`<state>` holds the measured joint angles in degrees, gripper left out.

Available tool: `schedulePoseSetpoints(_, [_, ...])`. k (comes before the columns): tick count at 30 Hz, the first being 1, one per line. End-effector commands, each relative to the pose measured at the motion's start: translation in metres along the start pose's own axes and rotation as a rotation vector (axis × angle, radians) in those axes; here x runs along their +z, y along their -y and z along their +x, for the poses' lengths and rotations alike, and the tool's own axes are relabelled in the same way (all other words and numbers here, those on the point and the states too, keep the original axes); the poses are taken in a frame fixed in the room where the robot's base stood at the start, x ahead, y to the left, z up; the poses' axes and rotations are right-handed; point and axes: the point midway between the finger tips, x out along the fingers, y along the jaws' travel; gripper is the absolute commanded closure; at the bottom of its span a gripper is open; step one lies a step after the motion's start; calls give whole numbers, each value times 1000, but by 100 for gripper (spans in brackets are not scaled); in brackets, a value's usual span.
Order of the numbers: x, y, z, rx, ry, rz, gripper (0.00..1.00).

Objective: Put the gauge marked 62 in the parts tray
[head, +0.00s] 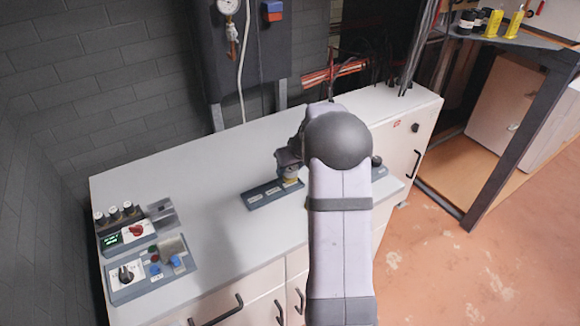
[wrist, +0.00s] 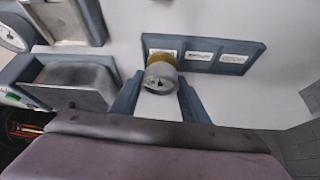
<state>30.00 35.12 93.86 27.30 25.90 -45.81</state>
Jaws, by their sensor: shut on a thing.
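My gripper (wrist: 158,100) is shut on a small round gauge (wrist: 160,78) with a grey body and a brass-yellow band. No number on it can be read. In the head view my gripper (head: 288,165) is low over a blue-grey strip (head: 262,197), with the yellow band just showing below it. In the wrist view the strip (wrist: 232,69) has several white labels in a row, their text too small to read. The gauge overlaps its edge; whether they touch is unclear. An open grey metal tray (wrist: 75,80) appears left in the wrist view; I cannot tell which is the parts tray.
Control boxes with a black knob (head: 125,273), a red switch (head: 137,230) and several black-topped parts (head: 114,212) stand at the counter's left end. A wall unit (head: 262,60) with a pressure dial (head: 229,6) rises behind. The counter middle (head: 215,195) is clear.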

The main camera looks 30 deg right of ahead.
Motion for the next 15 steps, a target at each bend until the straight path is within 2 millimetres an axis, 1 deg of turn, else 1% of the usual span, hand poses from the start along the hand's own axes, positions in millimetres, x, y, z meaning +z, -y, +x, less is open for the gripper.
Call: schedulePoseSetpoints(15, [1, 0, 2, 1, -2, 0, 88])
